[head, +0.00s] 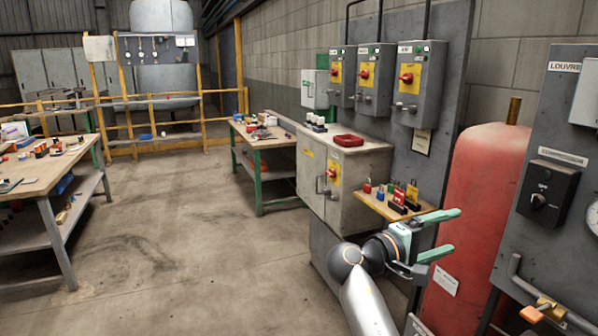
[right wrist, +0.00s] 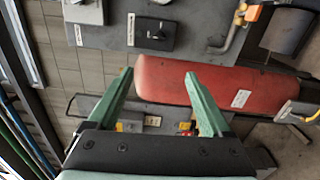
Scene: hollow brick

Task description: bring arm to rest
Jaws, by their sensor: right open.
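My right gripper (head: 447,233) is open and empty, in front of the red tank at the lower right of the head view. Its green fingers point to the right. In the right wrist view the two fingers (right wrist: 160,80) stand wide apart with nothing between them. The red tank (head: 478,200) stands upright behind the fingertips; it also shows in the right wrist view (right wrist: 225,85), lying sideways in the picture. I cannot tell whether a finger touches it. My left gripper is not in view.
A small wooden shelf (head: 375,203) with several padlocks is just behind my right gripper. A grey cabinet (head: 370,172) carries a red tray (head: 348,140). Switch boxes (head: 420,80) hang above. A dark panel (head: 545,150) stands at the right. The floor (head: 180,240) at left centre is clear.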

